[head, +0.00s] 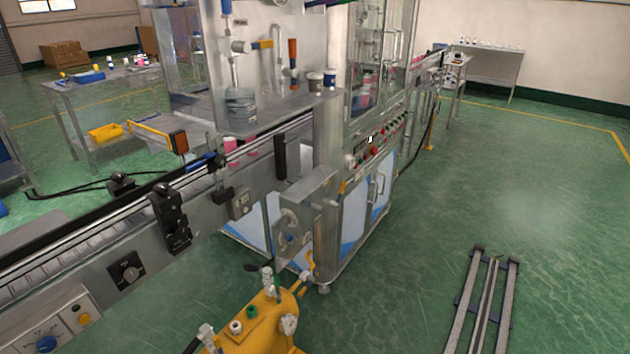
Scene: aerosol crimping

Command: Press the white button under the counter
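The control panel (383,143) is a slanted strip on the front of the metal machine, above its blue-and-white doors. It carries a row of small red and other buttons. A small dark and white rectangle (370,139) near the panel's left end looks like the counter display. The white button under it is too small to tell apart from its neighbours. A red button (375,151) shows just below the display. My gripper is not in view.
A conveyor (110,240) with a metal side runs from lower left to the machine. A yellow tank (258,322) with fittings stands in front at the bottom. A grey box (304,213) juts out left of the panel. Green floor (540,190) at right is open.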

